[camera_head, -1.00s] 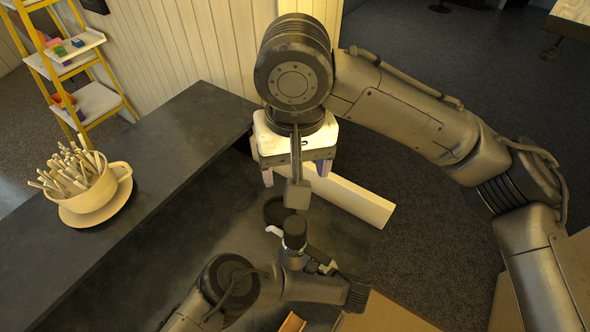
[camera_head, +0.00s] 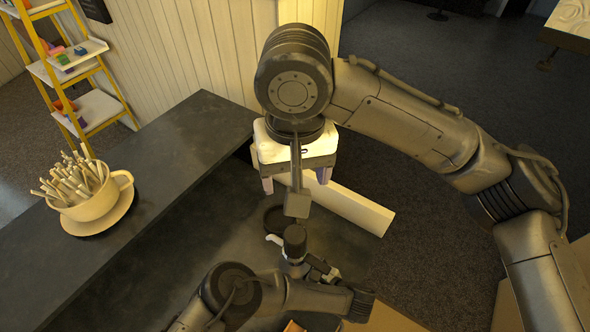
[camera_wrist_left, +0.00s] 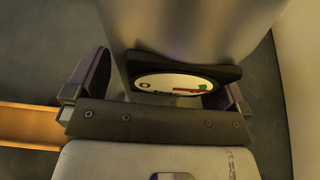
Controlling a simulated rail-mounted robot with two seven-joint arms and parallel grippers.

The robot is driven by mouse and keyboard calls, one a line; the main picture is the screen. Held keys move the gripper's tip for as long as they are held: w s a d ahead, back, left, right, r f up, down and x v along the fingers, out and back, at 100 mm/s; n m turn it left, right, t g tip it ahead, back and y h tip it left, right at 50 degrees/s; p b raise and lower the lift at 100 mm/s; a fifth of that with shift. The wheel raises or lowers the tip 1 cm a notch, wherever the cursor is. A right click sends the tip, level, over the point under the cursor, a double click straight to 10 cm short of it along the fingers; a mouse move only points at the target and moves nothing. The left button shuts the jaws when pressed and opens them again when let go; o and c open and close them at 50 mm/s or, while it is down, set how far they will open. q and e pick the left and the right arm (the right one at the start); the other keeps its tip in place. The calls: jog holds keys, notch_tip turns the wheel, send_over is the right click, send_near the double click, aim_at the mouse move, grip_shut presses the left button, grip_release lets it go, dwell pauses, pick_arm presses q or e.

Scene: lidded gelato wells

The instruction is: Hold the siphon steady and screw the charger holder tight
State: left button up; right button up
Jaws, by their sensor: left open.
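The siphon (camera_head: 295,242) stands below the middle of the head view, its black top upright with a pale lever at its left. In the left wrist view its smooth metal body (camera_wrist_left: 190,35) rises between the fingers. My left gripper (camera_wrist_left: 155,88) is open, one finger on each side of the body; I cannot tell whether they touch it. My right gripper (camera_head: 296,180) hangs above and behind the siphon, fingers down and wide apart, with nothing seen between them. I cannot make out the charger holder as a separate part.
A dark counter (camera_head: 150,170) runs along the left, with a cup of sticks (camera_head: 97,205) on a saucer. An orange item (camera_wrist_left: 30,118) lies left of my left gripper. An oval-faced dial (camera_wrist_left: 175,83) shows before the metal body.

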aim_at(308, 268)
pick_arm(q)
jog(key=shift+s+d+r+p, duration=0.15)
jog(key=shift+d+r+p, duration=0.1)
jog(key=shift+r, duration=0.15)
jog(key=shift+s+d+r+p, duration=0.1)
jog(key=shift+r+p, duration=0.1)
jog(key=shift+r, duration=0.2)
jog(key=shift+s+d+r+p, duration=0.25)
jog(key=shift+d+r+p, duration=0.05)
jog(key=shift+r+p, duration=0.3)
jog(key=shift+s+d+r+p, duration=0.2)
jog(key=shift+d+r+p, duration=0.1)
jog(key=shift+r+p, duration=0.25)
jog(key=shift+r+p, duration=2.4)
